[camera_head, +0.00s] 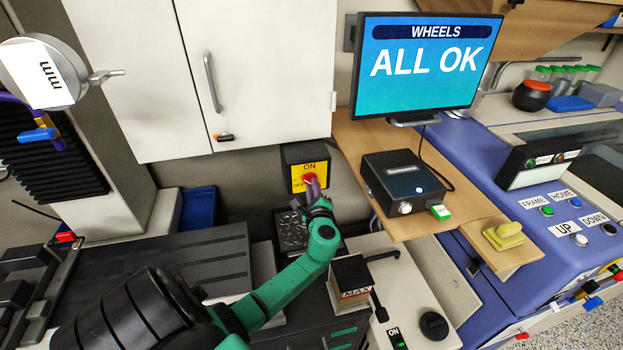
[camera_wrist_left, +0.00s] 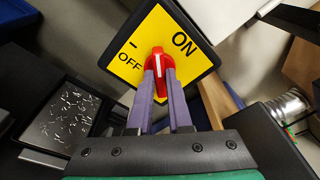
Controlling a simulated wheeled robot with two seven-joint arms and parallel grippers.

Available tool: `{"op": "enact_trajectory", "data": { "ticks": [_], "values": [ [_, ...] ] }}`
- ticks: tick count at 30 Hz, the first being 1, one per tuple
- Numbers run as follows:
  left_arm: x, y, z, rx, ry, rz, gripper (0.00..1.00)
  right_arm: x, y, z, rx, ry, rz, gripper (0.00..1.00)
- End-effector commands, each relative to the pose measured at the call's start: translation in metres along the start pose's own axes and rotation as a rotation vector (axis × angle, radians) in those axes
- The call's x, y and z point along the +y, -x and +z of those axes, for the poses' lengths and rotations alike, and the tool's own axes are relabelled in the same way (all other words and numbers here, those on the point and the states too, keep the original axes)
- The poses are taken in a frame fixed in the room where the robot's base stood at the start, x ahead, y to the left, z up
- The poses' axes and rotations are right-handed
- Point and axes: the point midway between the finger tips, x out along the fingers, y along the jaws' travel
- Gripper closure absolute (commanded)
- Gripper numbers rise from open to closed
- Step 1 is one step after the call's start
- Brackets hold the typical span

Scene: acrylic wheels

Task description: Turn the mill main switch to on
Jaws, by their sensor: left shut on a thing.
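The mill main switch is a red knob (camera_wrist_left: 160,62) on a yellow plate (camera_wrist_left: 192,72) marked ON and OFF. In the head view the yellow plate (camera_head: 296,172) sits on a dark box on the wall, below the white cabinet. My left gripper (camera_head: 314,186) reaches up to it from below. In the left wrist view the two purple fingers of the left gripper (camera_wrist_left: 160,80) are shut on the knob, one on each side. The knob's white line points up in that view, between the OFF and ON words. My right gripper is not in view.
A wooden shelf (camera_head: 380,140) with a black box (camera_head: 402,182) and a screen (camera_head: 425,62) reading ALL OK stands right of the switch. A tray with metal chips (camera_head: 291,232) lies below it. White cabinet doors (camera_head: 250,60) hang above. A blue bin (camera_head: 198,208) stands left.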

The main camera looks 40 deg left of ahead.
Motion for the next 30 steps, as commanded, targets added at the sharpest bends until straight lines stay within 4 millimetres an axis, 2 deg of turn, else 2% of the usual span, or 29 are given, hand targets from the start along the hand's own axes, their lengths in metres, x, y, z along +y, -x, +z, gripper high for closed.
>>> {"op": "enact_trajectory", "data": {
  "ticks": [3,16,30],
  "values": [
    [0.001,0.002,-0.002,0.007,-0.059,0.013,1.00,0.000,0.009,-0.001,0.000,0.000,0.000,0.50],
    [0.002,0.001,-0.002,0.008,-0.101,0.020,1.00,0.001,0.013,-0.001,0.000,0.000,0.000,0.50],
    [0.000,0.002,-0.002,0.009,-0.373,0.061,1.00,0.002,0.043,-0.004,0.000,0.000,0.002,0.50]
  ]
}}
